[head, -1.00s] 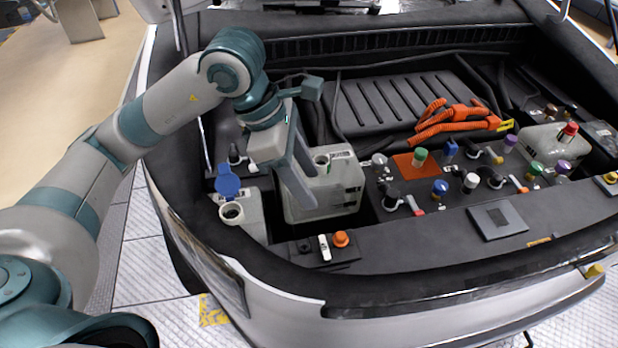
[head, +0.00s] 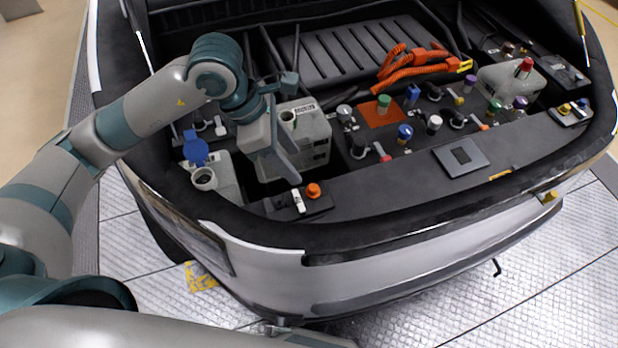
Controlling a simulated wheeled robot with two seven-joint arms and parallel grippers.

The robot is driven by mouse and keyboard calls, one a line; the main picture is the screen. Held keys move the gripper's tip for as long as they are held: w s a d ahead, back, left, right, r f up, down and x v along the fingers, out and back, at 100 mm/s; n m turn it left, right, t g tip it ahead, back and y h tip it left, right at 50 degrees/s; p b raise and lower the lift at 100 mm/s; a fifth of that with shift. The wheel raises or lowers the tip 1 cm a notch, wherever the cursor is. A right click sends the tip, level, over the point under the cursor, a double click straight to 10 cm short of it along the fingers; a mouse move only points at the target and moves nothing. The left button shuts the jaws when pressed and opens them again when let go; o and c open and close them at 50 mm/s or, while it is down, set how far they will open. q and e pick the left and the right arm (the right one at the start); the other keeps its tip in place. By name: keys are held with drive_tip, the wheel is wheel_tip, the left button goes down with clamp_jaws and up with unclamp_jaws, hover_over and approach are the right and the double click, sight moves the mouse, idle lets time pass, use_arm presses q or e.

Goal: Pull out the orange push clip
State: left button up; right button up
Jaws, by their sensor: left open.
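The orange push clip (head: 313,190) is a small round orange knob. It sits upright on a dark plate at the front edge of the engine bay, right of a small white piece (head: 297,200). My left gripper (head: 283,174) is open, its grey fingers pointing down just behind and left of the clip. The fingers look apart from the clip and empty, but the exact height gap cannot be told. The far finger is partly hidden by the near one. My right gripper is not in view.
A whitish tank (head: 313,140) stands right behind the left gripper. Several coloured caps and an orange cable (head: 405,70) lie to the right. The front panel beside the clip is clear.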

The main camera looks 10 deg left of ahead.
sight(313, 186)
use_arm(q)
drive_tip(key=p+x, duration=0.2)
drive_tip(key=x, duration=0.7)
drive_tip(key=shift+d+f, duration=0.25)
drive_tip(key=shift+f, duration=0.35)
drive_tip(key=c, duration=1.1)
drive_tip(key=shift+o, duration=0.8)
drive_tip(key=shift+w+r, duration=0.1)
drive_tip(key=shift+r, duration=0.1)
drive_tip(key=shift+r, duration=0.15)
drive_tip(key=shift+r+p, duration=1.1)
drive_tip(key=shift+r, duration=0.9)
